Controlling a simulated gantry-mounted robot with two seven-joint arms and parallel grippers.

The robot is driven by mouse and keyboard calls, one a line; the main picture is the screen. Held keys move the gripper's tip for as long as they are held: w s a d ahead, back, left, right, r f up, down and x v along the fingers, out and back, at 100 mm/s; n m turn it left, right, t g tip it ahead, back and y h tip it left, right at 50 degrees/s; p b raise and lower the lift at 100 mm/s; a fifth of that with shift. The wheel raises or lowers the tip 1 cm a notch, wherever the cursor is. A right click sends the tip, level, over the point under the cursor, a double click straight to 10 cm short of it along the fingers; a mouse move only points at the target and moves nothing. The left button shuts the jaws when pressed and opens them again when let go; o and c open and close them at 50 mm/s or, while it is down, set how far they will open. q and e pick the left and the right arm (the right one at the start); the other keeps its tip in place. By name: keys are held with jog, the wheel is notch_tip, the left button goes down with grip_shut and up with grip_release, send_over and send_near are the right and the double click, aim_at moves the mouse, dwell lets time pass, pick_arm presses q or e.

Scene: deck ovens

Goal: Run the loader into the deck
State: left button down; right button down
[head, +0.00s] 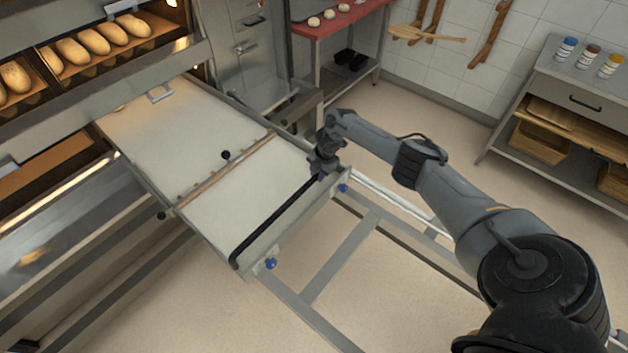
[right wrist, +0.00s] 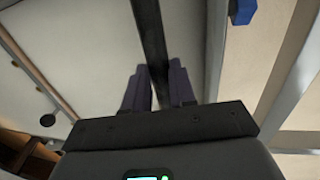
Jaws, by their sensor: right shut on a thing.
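The loader (head: 210,150) is a long pale belt board on a metal frame, crossed by a wooden bar (head: 228,172). Its far end lies at the mouth of a lit oven deck (head: 110,122). A black handle bar (head: 278,222) runs across its near end. My right gripper (head: 323,168) is shut on the handle bar near its right end. In the right wrist view the two fingers (right wrist: 158,88) stand either side of the dark bar (right wrist: 148,35). The fingertips are small and partly hidden in the head view. My left gripper is out of view.
Loaves (head: 100,38) lie in the upper deck. The loader's support rails (head: 345,255) reach over the floor on the near side. A red table (head: 335,22) with dough pieces stands behind, and a shelf unit (head: 570,100) with jars stands at right. Open floor lies between.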

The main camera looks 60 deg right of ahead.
jog(key=shift+f, duration=0.1)
jog(key=c, duration=1.4)
grip_release()
jog(key=o, duration=0.5)
jog(key=shift+w, duration=0.3)
jog(key=shift+c, duration=0.2)
jog(key=shift+s, duration=0.1)
